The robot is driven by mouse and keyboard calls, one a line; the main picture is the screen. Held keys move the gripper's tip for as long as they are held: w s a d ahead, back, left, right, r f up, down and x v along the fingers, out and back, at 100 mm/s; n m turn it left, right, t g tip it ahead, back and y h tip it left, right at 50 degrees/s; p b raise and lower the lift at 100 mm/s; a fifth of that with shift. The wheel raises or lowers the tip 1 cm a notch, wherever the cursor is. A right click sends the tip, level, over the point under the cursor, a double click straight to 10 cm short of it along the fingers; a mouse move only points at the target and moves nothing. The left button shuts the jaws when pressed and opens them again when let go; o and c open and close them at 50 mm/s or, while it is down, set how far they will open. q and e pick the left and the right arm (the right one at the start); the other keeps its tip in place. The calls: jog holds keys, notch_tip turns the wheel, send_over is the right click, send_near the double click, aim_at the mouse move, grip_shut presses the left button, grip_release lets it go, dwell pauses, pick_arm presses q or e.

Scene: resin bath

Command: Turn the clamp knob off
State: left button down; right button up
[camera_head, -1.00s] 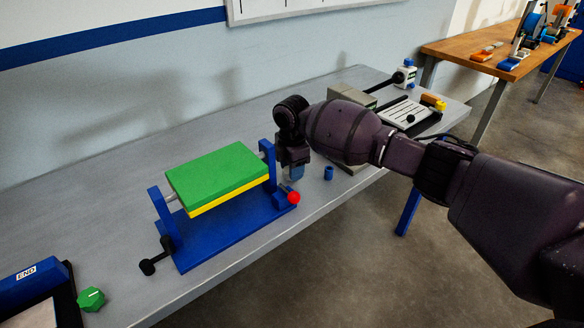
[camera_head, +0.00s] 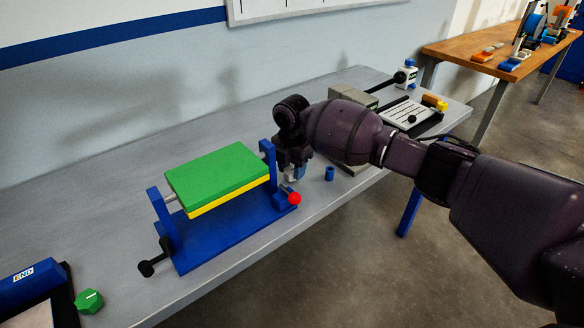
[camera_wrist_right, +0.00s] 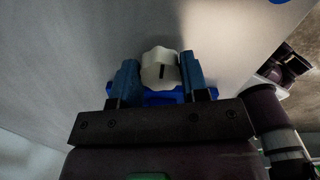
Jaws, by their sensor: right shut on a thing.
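The blue clamp stand (camera_head: 215,235) sits on the grey bench and carries a green plate (camera_head: 218,174) with a yellow layer beneath. In the right wrist view, a pale lobed knob (camera_wrist_right: 160,62) with a dark mark on its face sits between the two blue fingers of my right gripper (camera_wrist_right: 160,75). The gripper is shut on it. In the head view, my right gripper (camera_head: 293,172) is at the stand's right end post and mostly hides the knob. My left gripper is not in view.
A red ball (camera_head: 295,198) on the stand sits just below my right gripper. A small blue cylinder (camera_head: 329,174) stands close to its right. A black crank handle (camera_head: 147,267) sticks out at the stand's front left, and a green knob (camera_head: 89,301) is near the bench's front.

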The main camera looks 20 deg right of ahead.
aim_at(292, 170)
jog(key=o, duration=0.9)
jog(key=shift+o, duration=0.2)
notch_tip(292, 170, up, 11)
jog(key=p, duration=0.1)
jog(key=shift+f, duration=0.15)
